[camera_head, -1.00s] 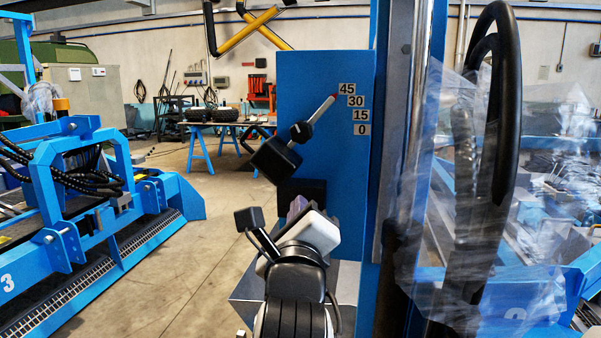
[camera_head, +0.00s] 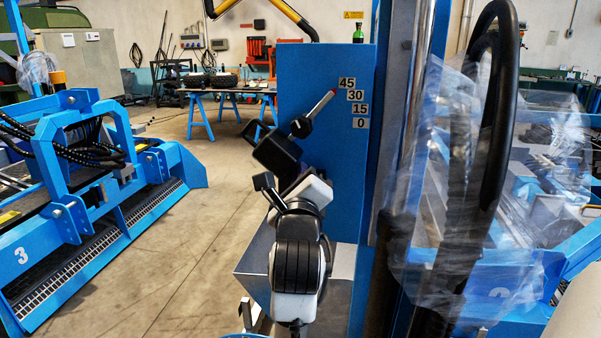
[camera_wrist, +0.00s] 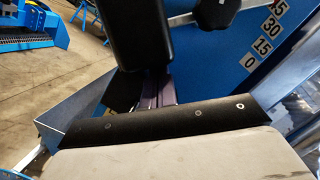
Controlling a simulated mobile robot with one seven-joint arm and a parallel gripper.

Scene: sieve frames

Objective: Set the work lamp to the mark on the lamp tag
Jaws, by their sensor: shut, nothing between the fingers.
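The work lamp's black head (camera_head: 275,148) hangs at the left edge of a blue panel (camera_head: 325,70). A black knob (camera_head: 300,127) is at its pivot, and a pale pointer rod with a red tip (camera_head: 331,93) points up right, near 45 and 30. The scale labels (camera_head: 355,107) read 45, 30, 15, 0. My gripper (camera_head: 308,180) is shut and empty, just below and right of the lamp head. In the wrist view its fingers (camera_wrist: 155,90) run up to the dark lamp head (camera_wrist: 142,40), which hides their tips; contact cannot be told. I cannot make out a lamp tag.
A metal post and hoses in clear plastic wrap (camera_head: 455,160) stand close on the right. A blue machine (camera_head: 80,190) stands at the left, with open floor (camera_head: 190,240) between. A workbench (camera_head: 225,92) is behind.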

